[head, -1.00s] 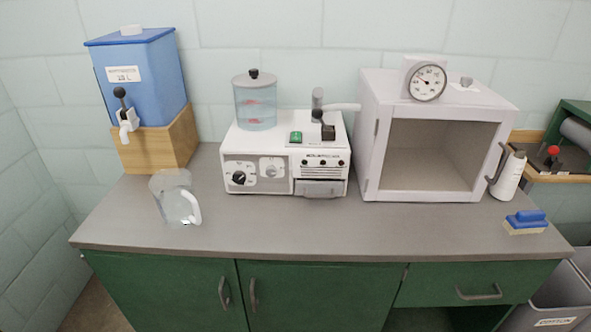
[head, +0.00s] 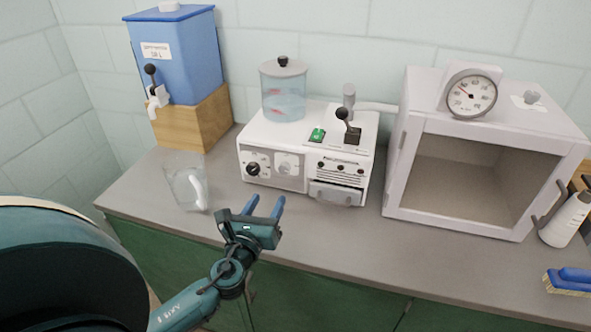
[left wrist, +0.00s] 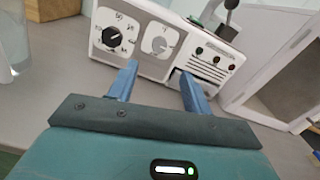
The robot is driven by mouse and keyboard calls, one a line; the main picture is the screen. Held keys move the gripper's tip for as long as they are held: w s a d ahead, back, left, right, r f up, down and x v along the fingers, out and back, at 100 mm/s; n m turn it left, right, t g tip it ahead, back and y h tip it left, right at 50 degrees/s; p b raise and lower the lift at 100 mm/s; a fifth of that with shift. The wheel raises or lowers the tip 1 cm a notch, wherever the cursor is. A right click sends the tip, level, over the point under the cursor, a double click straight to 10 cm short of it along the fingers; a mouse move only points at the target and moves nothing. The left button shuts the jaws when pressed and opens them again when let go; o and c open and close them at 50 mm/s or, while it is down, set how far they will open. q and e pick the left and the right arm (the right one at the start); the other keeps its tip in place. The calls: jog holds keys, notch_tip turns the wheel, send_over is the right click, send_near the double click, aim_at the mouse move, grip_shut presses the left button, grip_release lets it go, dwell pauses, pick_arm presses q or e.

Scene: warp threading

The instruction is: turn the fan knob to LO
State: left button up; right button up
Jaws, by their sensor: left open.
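A white machine (head: 315,145) stands on the counter. Its front has a black pointer knob (head: 253,168) on a dark-marked dial at left and a pale grey knob (head: 286,168) to its right. In the left wrist view the black knob (left wrist: 111,37) has numbers around it, and the pale knob (left wrist: 159,43) sits beside it. I cannot read which is the fan knob or any LO mark. My left gripper (head: 265,203) is open and empty, in front of and below the knobs, apart from the machine. Its blue fingers (left wrist: 157,75) point toward the front panel. My right gripper is not in view.
A clear pitcher (head: 187,184) stands left of the machine, below a blue dispenser (head: 178,60) on a wooden block. The machine has a clear jar and a lever on top.

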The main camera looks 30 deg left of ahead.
aim_at(284, 171)
pick_arm(q)
jog(key=x, duration=1.2)
jog(key=shift+p, duration=0.4)
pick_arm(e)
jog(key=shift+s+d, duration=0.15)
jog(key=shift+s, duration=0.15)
pick_arm(q)
jog(key=shift+c, duration=0.4)
jog(key=c, duration=0.9)
